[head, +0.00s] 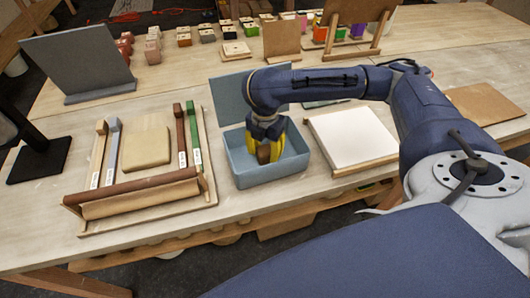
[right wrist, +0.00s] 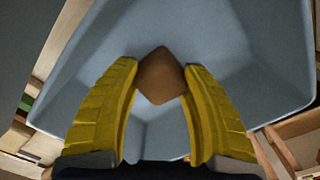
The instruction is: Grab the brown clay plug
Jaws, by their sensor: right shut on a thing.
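The brown clay plug (right wrist: 162,76) is a small faceted brown lump held between the yellow fingertips of my right gripper (right wrist: 161,82) in the right wrist view. In the head view the plug (head: 263,154) shows at the tips of the right gripper (head: 264,150). The right gripper is shut on it and points down over the blue-grey open box (head: 262,180). I cannot tell whether the plug touches the box floor. My left gripper is not in view.
A wooden tray (head: 150,213) with labelled coloured strips and a tan block stands left of the box. A white panel on a wooden frame (head: 352,137) is to its right. A grey board (head: 80,62) and several small blocks stand farther back.

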